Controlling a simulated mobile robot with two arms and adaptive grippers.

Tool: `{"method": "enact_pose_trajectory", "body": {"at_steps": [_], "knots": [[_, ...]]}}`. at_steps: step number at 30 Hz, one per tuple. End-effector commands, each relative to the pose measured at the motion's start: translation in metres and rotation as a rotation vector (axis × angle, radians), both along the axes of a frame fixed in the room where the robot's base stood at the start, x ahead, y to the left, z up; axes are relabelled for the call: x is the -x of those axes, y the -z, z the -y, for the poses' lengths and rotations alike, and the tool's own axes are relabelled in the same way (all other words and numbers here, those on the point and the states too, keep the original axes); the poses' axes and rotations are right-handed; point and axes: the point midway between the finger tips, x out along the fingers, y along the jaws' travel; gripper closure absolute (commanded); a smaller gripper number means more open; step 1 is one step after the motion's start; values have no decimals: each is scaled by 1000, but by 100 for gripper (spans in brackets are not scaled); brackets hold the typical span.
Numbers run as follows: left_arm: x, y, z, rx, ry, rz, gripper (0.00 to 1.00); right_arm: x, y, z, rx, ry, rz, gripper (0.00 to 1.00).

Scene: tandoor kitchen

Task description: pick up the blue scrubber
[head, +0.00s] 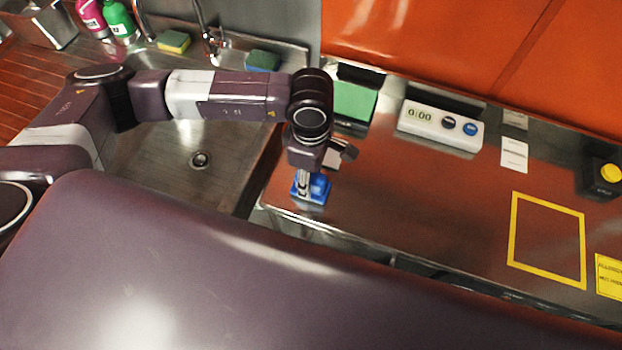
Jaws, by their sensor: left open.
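A bright blue object (322,190), which looks like the blue scrubber, sits on the steel counter just right of the sink. My left gripper (303,186) points down right at it and covers part of it. The gripper is open. Whether its fingers touch the blue object or stand around it cannot be told from this angle. My right gripper is not in view.
The sink basin (190,185) lies left. A yellow-green sponge (173,41) and a blue-green sponge (263,60) sit behind it by the tap (212,40). A green block (355,100) and white timer (440,126) stand behind the gripper. A yellow-outlined square (513,230) is right.

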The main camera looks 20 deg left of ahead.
Motion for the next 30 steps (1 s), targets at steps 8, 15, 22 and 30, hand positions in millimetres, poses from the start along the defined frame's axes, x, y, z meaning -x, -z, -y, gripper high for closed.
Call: {"method": "enact_pose_trajectory", "body": {"at_steps": [8,15,22,30], "knots": [[0,2,0,1,1,1,58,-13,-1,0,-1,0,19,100],[0,2,0,1,0,1,84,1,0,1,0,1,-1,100],[0,1,0,1,0,1,100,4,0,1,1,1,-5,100],[-1,-3,0,2,-1,2,100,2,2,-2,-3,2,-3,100]]}}
